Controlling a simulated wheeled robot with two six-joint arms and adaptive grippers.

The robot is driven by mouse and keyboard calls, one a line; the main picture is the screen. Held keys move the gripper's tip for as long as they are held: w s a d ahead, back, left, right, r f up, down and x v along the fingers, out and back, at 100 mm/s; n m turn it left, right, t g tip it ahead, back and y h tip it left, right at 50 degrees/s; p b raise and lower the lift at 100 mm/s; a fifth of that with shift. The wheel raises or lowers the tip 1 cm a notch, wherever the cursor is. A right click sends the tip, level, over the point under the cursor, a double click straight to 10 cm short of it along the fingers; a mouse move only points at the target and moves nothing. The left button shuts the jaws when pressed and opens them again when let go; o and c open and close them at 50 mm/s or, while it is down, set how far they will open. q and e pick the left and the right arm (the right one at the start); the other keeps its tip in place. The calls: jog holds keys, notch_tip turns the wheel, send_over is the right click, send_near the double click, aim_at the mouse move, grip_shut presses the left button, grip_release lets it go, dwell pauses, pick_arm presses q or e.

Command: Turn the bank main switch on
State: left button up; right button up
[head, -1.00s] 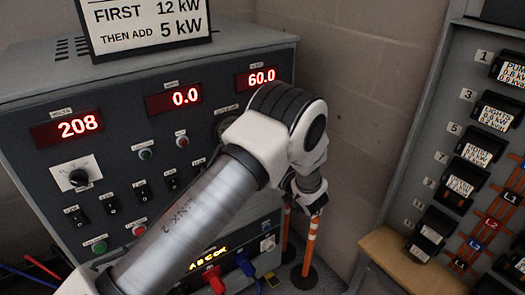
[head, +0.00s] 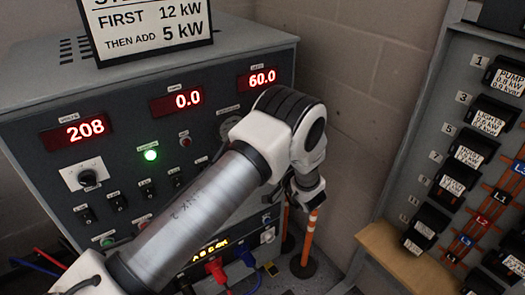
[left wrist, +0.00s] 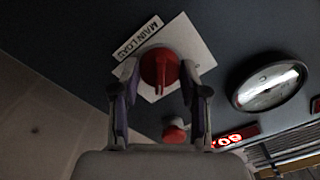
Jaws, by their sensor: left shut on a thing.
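A red rotary knob (left wrist: 160,62) on a white plate (left wrist: 202,58) labelled MAIN LOAD shows in the left wrist view. The label appears upside down and tilted there. My left gripper (left wrist: 159,78) has a finger on each side of the knob and is shut on it. In the head view my left arm crosses the grey load bank (head: 110,215). It hides the knob and most of the gripper. A green lamp (head: 151,155) on the bank is lit. The displays read 208 volts (head: 82,131), 0.0 amps (head: 176,102) and 60.0 (head: 263,78). My right gripper is not in view.
A breaker panel (head: 402,190) stands at the right, above a wooden ledge (head: 400,255). Orange-and-white posts (head: 308,240) stand between it and the bank. Red (head: 216,268) and blue (head: 245,257) plugs sit low on the bank's front. A sign (head: 150,25) is on top.

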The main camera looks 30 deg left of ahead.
pick_arm(q)
jog(key=shift+w+r+m, duration=0.1)
jog(key=shift+r+m, duration=0.1)
jog(key=shift+m, duration=0.2)
jog(key=o, duration=1.2)
jog(key=shift+c, duration=0.2)
jog(key=shift+f, duration=0.1)
jog(key=shift+d, duration=0.1)
jog(key=v, duration=0.7)
jog(key=shift+d, duration=0.1)
